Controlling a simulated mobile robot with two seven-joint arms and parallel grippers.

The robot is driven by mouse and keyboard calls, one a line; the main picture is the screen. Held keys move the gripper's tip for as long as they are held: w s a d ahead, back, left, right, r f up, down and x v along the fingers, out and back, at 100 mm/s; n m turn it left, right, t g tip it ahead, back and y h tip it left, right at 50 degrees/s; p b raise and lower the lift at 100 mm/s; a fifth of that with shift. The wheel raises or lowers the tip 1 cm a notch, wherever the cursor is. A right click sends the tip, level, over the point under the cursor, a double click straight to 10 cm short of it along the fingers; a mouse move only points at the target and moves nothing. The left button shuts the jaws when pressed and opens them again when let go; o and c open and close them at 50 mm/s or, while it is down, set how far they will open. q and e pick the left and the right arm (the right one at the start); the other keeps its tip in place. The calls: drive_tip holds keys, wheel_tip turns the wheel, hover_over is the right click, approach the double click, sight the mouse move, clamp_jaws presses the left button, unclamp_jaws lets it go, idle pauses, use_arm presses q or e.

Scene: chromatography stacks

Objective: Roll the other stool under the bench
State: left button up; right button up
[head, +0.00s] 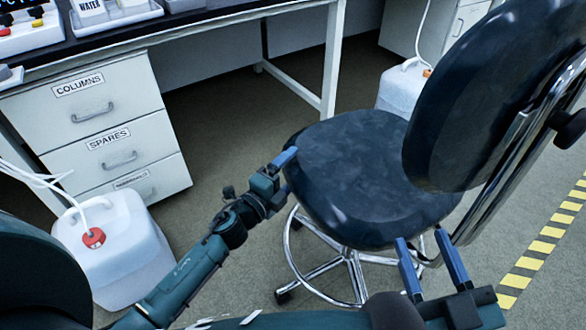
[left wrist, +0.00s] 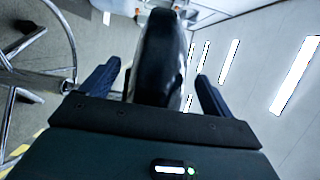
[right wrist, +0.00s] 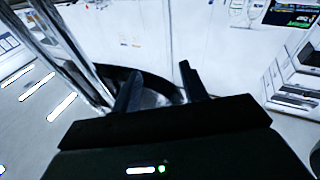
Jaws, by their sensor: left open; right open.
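The stool is a black padded chair with a round seat (head: 360,180), a tall backrest (head: 490,90) and a chrome base with a foot ring and casters. It stands in front of the bench (head: 215,25), to the right of its drawers. My left gripper (head: 284,158) is open at the left edge of the seat. The left wrist view shows the seat (left wrist: 160,60) edge-on between the fingers; contact cannot be told. My right gripper (head: 425,250) is open near the rear seat edge, below the backrest. The seat (right wrist: 150,85) also shows beyond its fingers.
A drawer unit (head: 100,120) stands under the bench at left. A white jug (head: 115,245) with a red cap stands before it. Another jug (head: 400,90) stands behind the stool. The bench leg (head: 333,60) is nearby. Floor under the bench between drawers and leg is clear. Yellow-striped tape (head: 540,247) lies right.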

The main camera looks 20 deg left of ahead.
use_arm(q)
drive_tip(key=shift+x, duration=1.1)
drive_tip(key=shift+c, duration=0.2)
clamp_jaws()
